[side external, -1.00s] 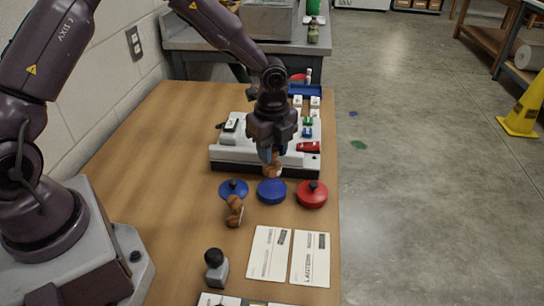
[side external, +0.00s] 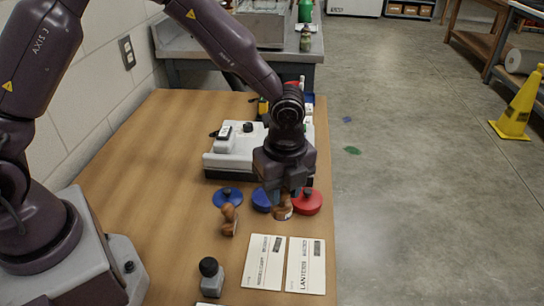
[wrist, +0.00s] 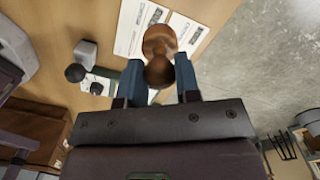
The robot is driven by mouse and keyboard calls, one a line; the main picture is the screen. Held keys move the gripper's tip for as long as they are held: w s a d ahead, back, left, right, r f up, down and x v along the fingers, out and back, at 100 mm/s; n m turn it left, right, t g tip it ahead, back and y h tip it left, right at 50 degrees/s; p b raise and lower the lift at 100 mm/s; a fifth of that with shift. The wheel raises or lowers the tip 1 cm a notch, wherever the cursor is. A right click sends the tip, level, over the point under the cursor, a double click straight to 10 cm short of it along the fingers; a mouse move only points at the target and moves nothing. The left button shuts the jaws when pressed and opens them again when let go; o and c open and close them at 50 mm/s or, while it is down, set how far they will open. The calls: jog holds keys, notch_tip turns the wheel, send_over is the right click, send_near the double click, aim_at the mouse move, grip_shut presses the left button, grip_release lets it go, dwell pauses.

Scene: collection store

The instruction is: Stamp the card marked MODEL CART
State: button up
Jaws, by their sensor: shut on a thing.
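My gripper (side external: 283,192) is shut on a wooden-handled stamp (side external: 282,211), held upright above the table between the ink pads and the cards. In the wrist view the stamp (wrist: 159,45) sits between the blue fingers. Two white cards lie below it: a left card (side external: 263,264), its title too small to read, and a right card (side external: 306,268) whose title begins like LANTERN. I cannot make out which card reads MODEL CART. The stamp's face is hidden.
A second wooden stamp (side external: 229,221) stands left of my gripper. Behind are two blue pads (side external: 227,198) (side external: 261,202) and a red pad (side external: 308,203). A grey block with a black knob (side external: 211,278) stands front left. The left of the wooden table (side external: 140,165) is clear.

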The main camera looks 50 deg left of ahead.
jog(key=s+d+f, duration=0.1)
jog(key=s+d, duration=0.4)
jog(key=s, duration=0.1)
jog(key=n, duration=0.2)
send_over(271, 272)
jog(key=shift+f, duration=3.35)
jog(key=shift+f, duration=0.5)
jog(key=shift+r, duration=0.1)
notch_tip(271, 272, up, 7)
